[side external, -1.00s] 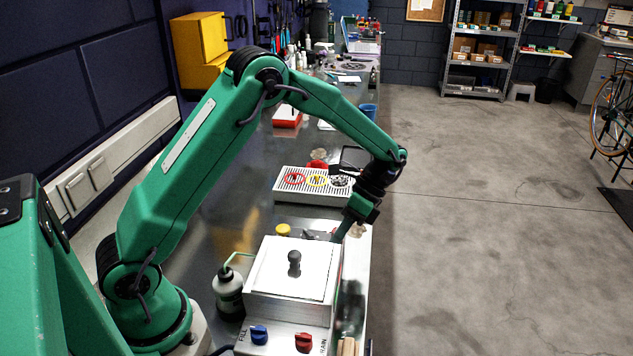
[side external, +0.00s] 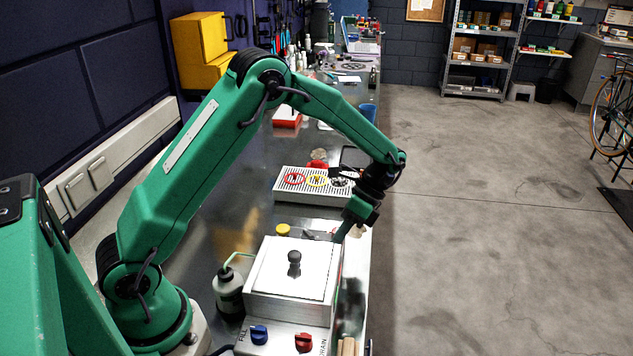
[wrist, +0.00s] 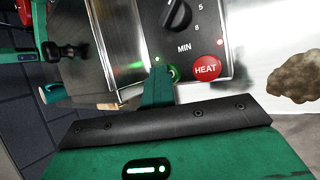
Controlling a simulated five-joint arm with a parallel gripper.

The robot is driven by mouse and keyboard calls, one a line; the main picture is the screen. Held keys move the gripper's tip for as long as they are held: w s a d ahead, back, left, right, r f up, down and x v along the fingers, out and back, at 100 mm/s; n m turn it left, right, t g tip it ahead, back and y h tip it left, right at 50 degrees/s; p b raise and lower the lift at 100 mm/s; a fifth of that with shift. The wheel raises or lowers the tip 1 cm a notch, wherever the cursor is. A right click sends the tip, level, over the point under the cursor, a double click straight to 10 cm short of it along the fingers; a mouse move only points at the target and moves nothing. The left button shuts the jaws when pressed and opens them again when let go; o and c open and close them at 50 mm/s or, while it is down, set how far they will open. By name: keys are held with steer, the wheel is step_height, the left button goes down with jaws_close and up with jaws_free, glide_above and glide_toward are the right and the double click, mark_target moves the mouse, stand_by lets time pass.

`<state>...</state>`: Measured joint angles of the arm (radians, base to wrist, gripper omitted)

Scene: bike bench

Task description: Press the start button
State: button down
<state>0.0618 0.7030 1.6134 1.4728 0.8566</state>
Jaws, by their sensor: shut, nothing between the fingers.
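In the wrist view a dark control panel (wrist: 208,45) fills the top middle. A small round green button (wrist: 175,73) sits on it, partly hidden beside my fingertips. I cannot read any label on it. My gripper (wrist: 158,75) is shut and empty, its tip at the left edge of the green button; I cannot tell whether it touches. A red HEAT button (wrist: 206,68) is to the right. In the side external view my gripper (side external: 343,233) points down at the far right corner of a steel box (side external: 286,308); the panel face is hidden there.
A black dial (wrist: 177,14) stands above the green button. The box has a white lid (side external: 294,280) with a black knob, and blue (side external: 259,334) and red (side external: 304,342) valves in front. A bottle (side external: 228,290) stands left. A slotted tray (side external: 313,185) lies behind.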

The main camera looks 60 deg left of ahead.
steer(key=shift+s+r, duration=0.1)
steer(key=shift+r, duration=0.25)
stand_by(0.7)
steer(key=shift+r, duration=2.95)
steer(key=s+a+r+n+t, duration=0.2)
steer(key=s+r+n+t, duration=0.8)
steer(key=s, duration=0.6)
step_height(320, 180, up, 2)
steer(key=t, duration=0.3)
steer(key=shift+s+a+n+h, duration=0.2)
steer(key=shift+n+h, duration=0.1)
